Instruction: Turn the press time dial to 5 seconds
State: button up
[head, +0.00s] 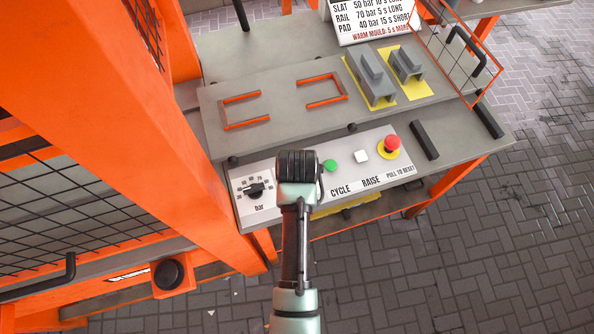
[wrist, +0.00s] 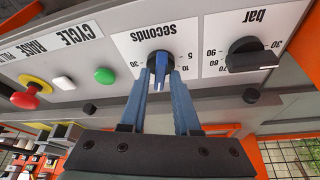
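The press time dial (wrist: 160,62) is a round dark knob with a blue middle, on a white "seconds" plate (wrist: 140,42) that appears upside down in the wrist view. Marks 30, 10 and 5 show around it; its exact setting cannot be read. My gripper (wrist: 162,78) points at the panel, its two blue fingers reaching to either side of the dial. Whether the fingertips touch or grip the knob cannot be told. In the head view my gripper (head: 298,165) hides the dial.
The bar dial (head: 255,190) is beside my gripper on the left. The green CYCLE button (head: 330,166), white RAISE button (head: 361,156) and red stop button (head: 392,144) lie to the right. An orange press frame (head: 150,130) stands close on the left.

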grip_shut()
